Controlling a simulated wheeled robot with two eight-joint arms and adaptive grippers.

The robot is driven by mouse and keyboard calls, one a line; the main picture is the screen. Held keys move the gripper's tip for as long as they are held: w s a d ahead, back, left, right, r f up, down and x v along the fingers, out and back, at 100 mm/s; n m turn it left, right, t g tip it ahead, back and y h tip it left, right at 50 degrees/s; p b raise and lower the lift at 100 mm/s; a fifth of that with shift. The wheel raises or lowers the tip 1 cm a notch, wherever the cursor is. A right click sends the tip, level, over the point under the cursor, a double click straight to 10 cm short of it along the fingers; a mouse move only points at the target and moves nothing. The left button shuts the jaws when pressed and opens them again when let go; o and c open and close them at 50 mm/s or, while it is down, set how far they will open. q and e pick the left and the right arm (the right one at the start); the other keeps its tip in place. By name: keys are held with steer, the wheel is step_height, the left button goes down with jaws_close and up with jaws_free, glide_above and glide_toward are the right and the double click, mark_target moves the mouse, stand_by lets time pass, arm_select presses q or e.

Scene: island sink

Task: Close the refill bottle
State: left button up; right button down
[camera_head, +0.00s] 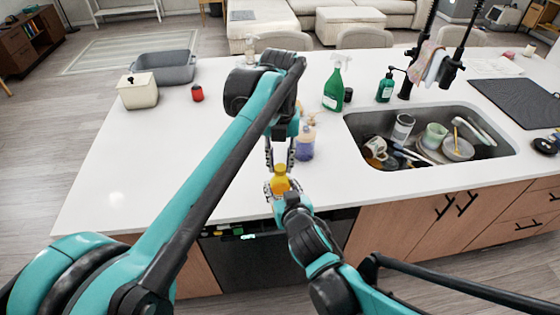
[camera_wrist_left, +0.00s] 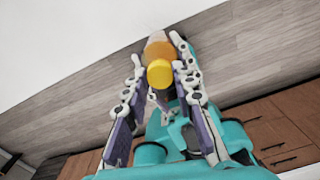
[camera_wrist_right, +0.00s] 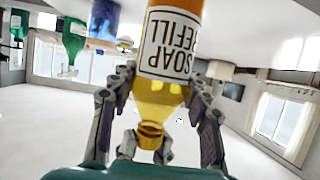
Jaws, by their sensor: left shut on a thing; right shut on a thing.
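My right gripper (camera_head: 281,190) is shut around the bottle's body from the front. The yellow cap (camera_wrist_left: 159,74) is at the bottle's top, seen from above in the left wrist view. It also shows at the neck in the right wrist view (camera_wrist_right: 150,136). My left gripper (camera_head: 280,165) reaches down from above, its fingers on both sides of the cap. Whether the cap is seated tight cannot be told.
A bottle with blue-purple liquid (camera_head: 305,148) stands just right of my left gripper. A green spray bottle (camera_head: 334,90) and a dark green pump bottle (camera_head: 386,88) are behind. The sink (camera_head: 490,120) holds dishes.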

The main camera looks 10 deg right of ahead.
arm_select(q)
steer(key=shift+m, duration=0.6)
steer(key=o, duration=0.7)
steer(key=shift+r, duration=0.15)
steer(key=shift+r, duration=2.15)
steer(key=shift+c, duration=0.5)
